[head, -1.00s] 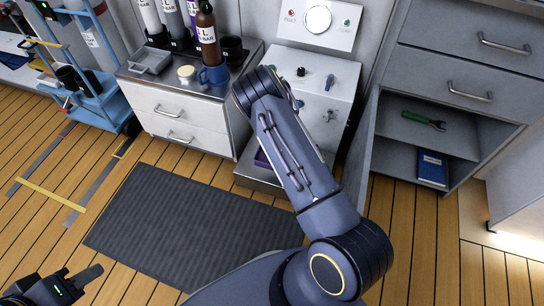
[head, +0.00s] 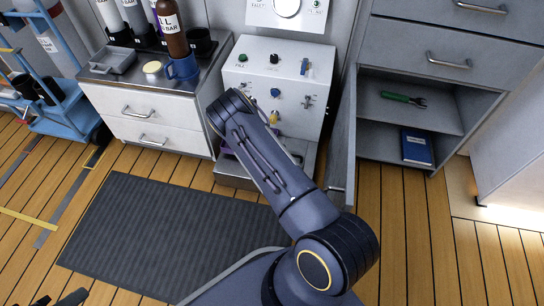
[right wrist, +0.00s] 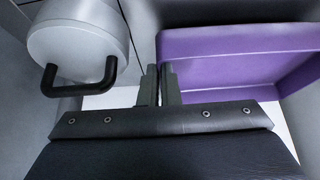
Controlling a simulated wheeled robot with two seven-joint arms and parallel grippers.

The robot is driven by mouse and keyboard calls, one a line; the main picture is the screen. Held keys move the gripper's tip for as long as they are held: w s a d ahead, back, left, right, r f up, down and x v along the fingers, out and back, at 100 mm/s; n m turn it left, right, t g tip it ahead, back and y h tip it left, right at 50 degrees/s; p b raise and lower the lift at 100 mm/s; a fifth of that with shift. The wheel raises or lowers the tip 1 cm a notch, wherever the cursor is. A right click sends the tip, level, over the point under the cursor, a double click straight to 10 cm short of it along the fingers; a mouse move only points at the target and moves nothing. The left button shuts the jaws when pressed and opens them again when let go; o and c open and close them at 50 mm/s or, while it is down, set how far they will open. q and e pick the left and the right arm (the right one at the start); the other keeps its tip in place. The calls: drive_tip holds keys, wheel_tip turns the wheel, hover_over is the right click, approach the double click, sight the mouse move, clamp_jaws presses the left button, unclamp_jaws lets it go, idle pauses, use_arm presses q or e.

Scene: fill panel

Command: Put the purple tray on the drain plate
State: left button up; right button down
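The purple tray (right wrist: 235,52) fills the right of the right wrist view. In the head view only a sliver of the tray (head: 226,149) shows beside my right arm, low in front of the white panel. My right gripper (right wrist: 160,85) has its fingers close together at the tray's left edge, seemingly pinching its wall. In the head view my right arm hides this gripper. The drain plate seems to be the grey metal ledge (head: 234,177) at the panel's foot, partly hidden by my arm. Only a dark bit of my left gripper (head: 72,298) shows at the bottom left.
The white panel (head: 290,80) carries knobs and valves. Left of it stands a drawer unit (head: 150,125) with a blue mug (head: 183,68) on top. An open cabinet (head: 410,110) stands to the right. A grey cylinder (right wrist: 80,42) with a black handle is close left of my right gripper.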

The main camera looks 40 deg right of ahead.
use_arm(q)
drive_tip(key=shift+f, duration=0.6)
use_arm(e)
drive_tip(key=shift+f, duration=0.9)
drive_tip(key=shift+f+b, duration=0.2)
drive_tip(key=shift+b, duration=0.2)
drive_tip(key=c, duration=1.6)
unclamp_jaws()
drive_tip(key=shift+c, duration=0.2)
use_arm(q)
drive_tip(key=shift+f, duration=0.2)
